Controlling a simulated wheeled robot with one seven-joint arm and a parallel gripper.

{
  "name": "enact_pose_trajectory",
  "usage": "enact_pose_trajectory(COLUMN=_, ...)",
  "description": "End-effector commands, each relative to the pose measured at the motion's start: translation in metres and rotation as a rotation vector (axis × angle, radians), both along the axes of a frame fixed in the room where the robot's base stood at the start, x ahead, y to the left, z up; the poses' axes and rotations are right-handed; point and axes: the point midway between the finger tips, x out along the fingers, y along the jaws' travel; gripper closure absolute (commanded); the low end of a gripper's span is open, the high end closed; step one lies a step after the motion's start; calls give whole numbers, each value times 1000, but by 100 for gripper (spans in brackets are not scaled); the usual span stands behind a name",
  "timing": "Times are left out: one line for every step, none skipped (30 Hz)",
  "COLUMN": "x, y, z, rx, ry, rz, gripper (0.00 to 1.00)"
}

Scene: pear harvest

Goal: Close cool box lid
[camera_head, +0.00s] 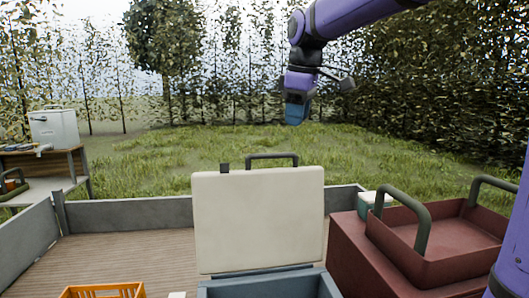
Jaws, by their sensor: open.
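The cool box lid (258,222) is a large cream panel standing upright, open, in the middle of the head view. A dark latch tab and a dark arched handle (272,157) show at its top edge. The blue-grey cool box body (238,291) lies below it at the bottom edge of the view, mostly cut off. My gripper (296,121) hangs at the end of my purple arm, pointing down, higher in the picture than the lid and a little right of its centre. It is open, looks empty and appears apart from the lid.
A dark red tray (445,262) with two upright handles rests on a red box at right. A small white-and-green box (370,202) is beside it. An orange crate (105,290) is at lower left. Grey side boards (128,216) edge the wooden deck. A bench (52,170) stands far left.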

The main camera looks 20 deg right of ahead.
Motion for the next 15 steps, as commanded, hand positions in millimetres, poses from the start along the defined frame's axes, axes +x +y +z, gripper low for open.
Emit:
enact_pose_trajectory(x=18, y=1, z=0, rx=-8, ry=15, rz=39, gripper=56)
enact_pose_trajectory(x=26, y=1, z=1, rx=-14, ry=23, rz=66, gripper=56)
enact_pose_trajectory(x=38, y=1, z=1, rx=-21, ry=33, rz=101, gripper=56)
enact_pose_trajectory(x=47, y=2, z=1, rx=-26, ry=42, rz=128, gripper=56)
enact_pose_trajectory(x=56, y=2, z=1, rx=-31, ry=51, rz=156, gripper=56)
enact_pose_trajectory(x=68, y=3, z=0, rx=-38, ry=62, rz=191, gripper=56)
enact_pose_trajectory(x=77, y=4, z=0, rx=-42, ry=70, rz=219, gripper=56)
enact_pose_trajectory(x=85, y=4, z=-1, rx=-47, ry=78, rz=246, gripper=56)
enact_pose_trajectory(x=97, y=5, z=-3, rx=-52, ry=89, rz=283, gripper=56)
enact_pose_trajectory(x=106, y=6, z=-4, rx=-56, ry=97, rz=310, gripper=56)
enact_pose_trajectory(x=114, y=7, z=-6, rx=-60, ry=105, rz=337, gripper=56)
enact_pose_trajectory(x=124, y=8, z=-8, rx=-65, ry=115, rz=372, gripper=56)
enact_pose_trajectory(x=132, y=9, z=-9, rx=-68, ry=122, rz=397, gripper=56)
enact_pose_trajectory(x=138, y=10, z=-12, rx=-70, ry=130, rz=420, gripper=56)
enact_pose_trajectory(x=147, y=11, z=-14, rx=-74, ry=138, rz=449, gripper=56)
